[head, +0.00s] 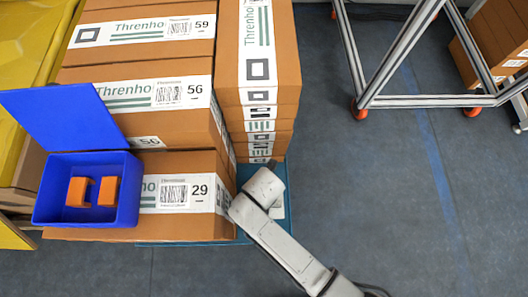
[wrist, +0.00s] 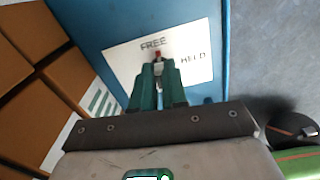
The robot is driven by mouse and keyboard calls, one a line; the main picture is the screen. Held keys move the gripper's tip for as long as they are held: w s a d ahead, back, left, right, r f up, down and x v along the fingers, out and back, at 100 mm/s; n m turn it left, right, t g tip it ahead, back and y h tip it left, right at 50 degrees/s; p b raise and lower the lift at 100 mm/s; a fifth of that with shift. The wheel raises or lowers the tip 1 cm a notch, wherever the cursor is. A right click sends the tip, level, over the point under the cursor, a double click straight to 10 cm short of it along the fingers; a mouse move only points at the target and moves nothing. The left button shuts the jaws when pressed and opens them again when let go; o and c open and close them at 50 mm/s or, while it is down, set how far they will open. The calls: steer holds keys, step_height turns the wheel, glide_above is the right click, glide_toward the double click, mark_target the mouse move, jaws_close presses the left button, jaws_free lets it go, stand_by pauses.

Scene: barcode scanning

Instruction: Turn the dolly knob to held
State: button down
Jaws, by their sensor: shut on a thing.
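The dolly knob (wrist: 157,55) shows in the wrist view as a small piece with a red tip, between my fingertips. The red tip points up toward the word FREE on a white label (wrist: 122,55); the word HELD is to the right. The label is on the blue side of the dolly (wrist: 88,18). My gripper (wrist: 159,70), with green fingers, is shut on the knob and hides most of it. In the head view my arm reaches down beside the blue dolly (head: 247,172); the fingers and the knob cannot be made out there.
Brown cartons (head: 180,227) are stacked on the dolly. A blue open box (head: 125,210) with two orange pieces stands at the left. A metal frame on orange wheels (head: 359,108) is at the upper right. The floor (head: 400,190) to the right is clear.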

steer(key=m+p, duration=0.1)
steer(key=p, duration=0.1)
steer(key=m+p, duration=0.1)
steer(key=m, duration=0.1)
steer(key=shift+d+r+m+p, duration=0.15)
steer(key=shift+r+m+p, duration=0.15)
steer(key=shift+p, duration=0.1)
steer(key=m+p, duration=0.1)
steer(key=m, duration=0.1)
steer(key=m+p, duration=0.2)
steer(key=shift+s+d+f+m, duration=0.1)
steer(key=shift+d+m, duration=0.05)
steer(key=shift+m, duration=0.15)
steer(key=m+p, duration=0.2)
steer(key=m, duration=0.2)
steer(key=shift+s+f, duration=0.1)
steer(key=m+p, duration=0.1)
steer(key=m, duration=0.3)
steer(key=shift+s+d, duration=0.1)
steer(key=shift+s, duration=0.05)
steer(key=shift+f+m, duration=0.1)
steer(key=shift+m, duration=0.3)
steer(key=c, duration=1.2)
jaws_free()
steer(key=shift+o, duration=0.2)
